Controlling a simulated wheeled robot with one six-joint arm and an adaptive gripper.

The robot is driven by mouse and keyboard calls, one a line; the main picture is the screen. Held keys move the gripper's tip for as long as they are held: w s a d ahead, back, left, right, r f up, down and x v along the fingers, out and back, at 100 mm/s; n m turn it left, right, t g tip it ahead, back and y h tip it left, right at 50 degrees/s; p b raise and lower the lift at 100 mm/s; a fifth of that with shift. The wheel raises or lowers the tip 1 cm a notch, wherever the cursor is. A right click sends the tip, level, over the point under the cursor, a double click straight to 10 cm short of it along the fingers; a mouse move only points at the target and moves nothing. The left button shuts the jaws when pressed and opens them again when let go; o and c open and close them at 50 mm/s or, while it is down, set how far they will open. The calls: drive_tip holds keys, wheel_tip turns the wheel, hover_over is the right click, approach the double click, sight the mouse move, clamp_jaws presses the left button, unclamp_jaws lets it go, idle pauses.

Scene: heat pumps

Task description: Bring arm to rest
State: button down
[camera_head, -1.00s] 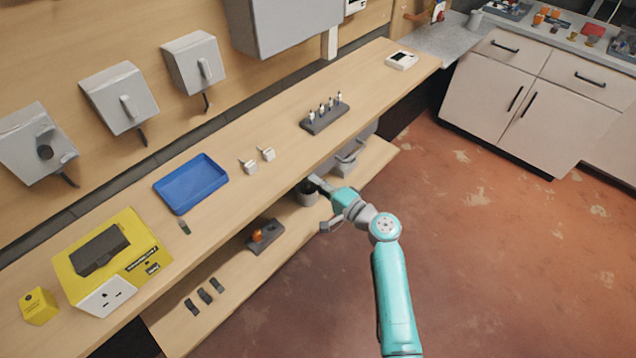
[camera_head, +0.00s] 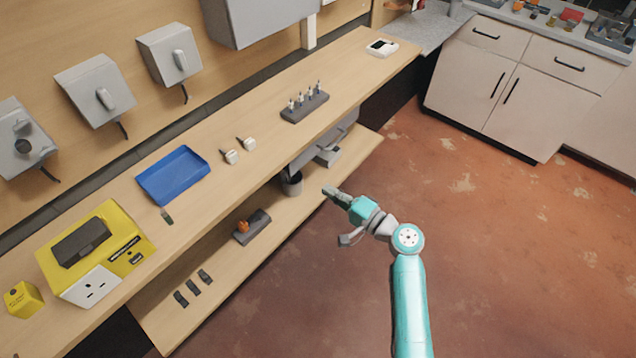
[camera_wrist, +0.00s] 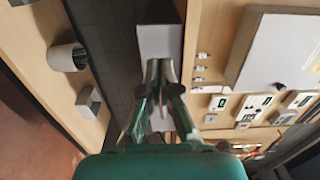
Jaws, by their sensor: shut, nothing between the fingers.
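My arm, teal and grey, reaches up from the bottom right of the head view. My gripper (camera_head: 328,192) is in the open space in front of the lower shelf's edge, apart from the bench. Its fingers are together and hold nothing. In the wrist view my gripper (camera_wrist: 160,68) points away from the camera with its fingertips close together. A pale box-like shape shows beyond the fingertips there, and I cannot tell what it is.
The wooden bench (camera_head: 225,178) runs diagonally with a blue tray (camera_head: 172,176), yellow box (camera_head: 128,240) and dark rack (camera_head: 305,106). The lower shelf (camera_head: 215,300) carries a grey cup (camera_head: 292,186) and a dark block (camera_head: 252,229). White cabinets (camera_head: 520,95) stand behind. Red floor at right is clear.

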drive_tip(key=shift+v, duration=1.3)
drive_tip(key=shift+s+f, duration=0.1)
